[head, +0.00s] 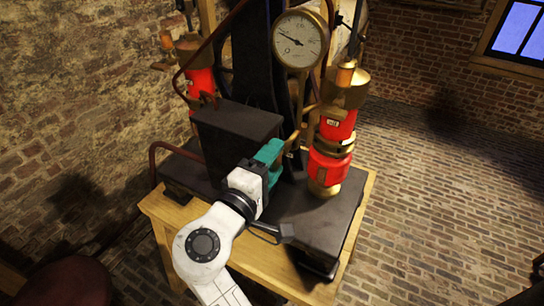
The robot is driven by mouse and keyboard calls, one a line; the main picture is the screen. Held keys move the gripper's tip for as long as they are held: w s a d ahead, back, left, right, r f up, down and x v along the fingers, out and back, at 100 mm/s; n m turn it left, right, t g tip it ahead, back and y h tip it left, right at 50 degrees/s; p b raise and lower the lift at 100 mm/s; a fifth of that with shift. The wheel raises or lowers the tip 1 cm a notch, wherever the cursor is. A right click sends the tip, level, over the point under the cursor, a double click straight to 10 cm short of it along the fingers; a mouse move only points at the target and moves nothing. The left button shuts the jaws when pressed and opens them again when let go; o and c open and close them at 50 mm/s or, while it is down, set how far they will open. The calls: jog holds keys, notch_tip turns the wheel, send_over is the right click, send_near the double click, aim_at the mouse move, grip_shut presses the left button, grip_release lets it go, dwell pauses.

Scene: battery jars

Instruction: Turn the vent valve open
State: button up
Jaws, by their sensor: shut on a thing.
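My gripper (279,148), with teal fingers, reaches over the dark base of the machine beside the black box. Its fingers are shut at a small brass part, which I take to be the vent valve (296,133). The fingers hide much of this part, so I cannot tell how far it is turned. The valve sits left of the red and brass cylinder (329,165) and below the dial gauge (299,40).
A black box (238,130) stands close left of my gripper. A second red and brass cylinder (200,80) is behind it. Dark red pipes (207,47) curve around the machine. The wooden table (158,213) has narrow free edges. Brick floor lies open to the right.

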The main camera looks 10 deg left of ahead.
jog(key=shift+a, duration=0.1)
dwell(0.4)
jog(key=o, duration=1)
jog(key=shift+o, duration=0.2)
jog(key=b+v, duration=0.3)
jog(key=v, duration=0.7)
jog(key=shift+s, duration=0.4)
jog(key=shift+a, duration=0.1)
